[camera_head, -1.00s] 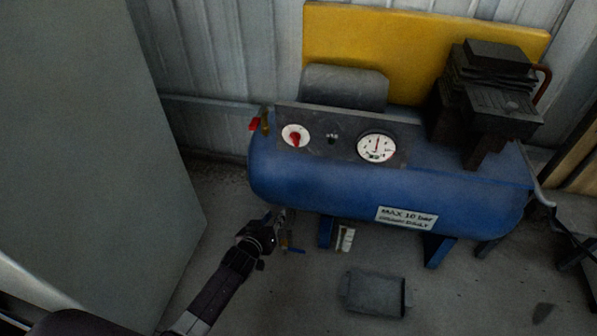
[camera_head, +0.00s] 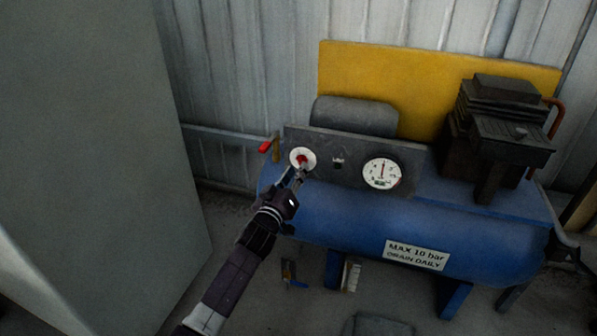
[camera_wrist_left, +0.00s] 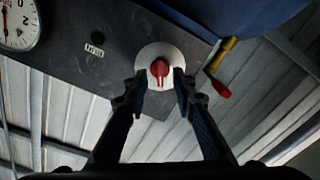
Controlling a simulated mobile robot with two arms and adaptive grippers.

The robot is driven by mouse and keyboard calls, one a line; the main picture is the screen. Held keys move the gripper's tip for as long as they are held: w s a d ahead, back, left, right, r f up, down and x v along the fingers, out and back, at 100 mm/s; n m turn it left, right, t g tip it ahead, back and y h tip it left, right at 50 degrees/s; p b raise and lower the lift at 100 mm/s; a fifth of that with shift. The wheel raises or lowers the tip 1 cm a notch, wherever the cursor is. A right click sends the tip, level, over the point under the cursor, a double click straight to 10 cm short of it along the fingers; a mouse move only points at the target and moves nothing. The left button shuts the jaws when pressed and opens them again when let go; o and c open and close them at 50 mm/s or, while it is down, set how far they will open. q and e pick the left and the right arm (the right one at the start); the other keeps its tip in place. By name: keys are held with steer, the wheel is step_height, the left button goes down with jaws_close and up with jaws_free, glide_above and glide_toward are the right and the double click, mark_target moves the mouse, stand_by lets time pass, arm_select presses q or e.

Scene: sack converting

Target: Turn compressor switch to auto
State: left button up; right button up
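The blue compressor (camera_head: 340,215) carries a dark control panel (camera_head: 345,178). At the panel's left end is the switch, a red knob on a white round dial (camera_head: 302,158). The dial (camera_wrist_left: 147,53) and red knob (camera_wrist_left: 159,68) show clearly in the left wrist view. My left gripper (camera_head: 297,176) reaches up to the switch from below. In the left wrist view its fingers (camera_wrist_left: 160,82) are apart, one on each side of the knob. I cannot tell whether they touch it. Dial markings are not legible. My right gripper is not in view.
A pressure gauge (camera_head: 381,172) sits right of the switch. A red-handled brass valve (camera_head: 270,147) is just left of the panel. A grey cabinet (camera_head: 80,150) stands at left. A grey box (camera_head: 378,325) lies on the floor.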

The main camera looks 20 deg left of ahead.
arm_select(q)
steer(key=shift+w, duration=1.25)
jaws_close()
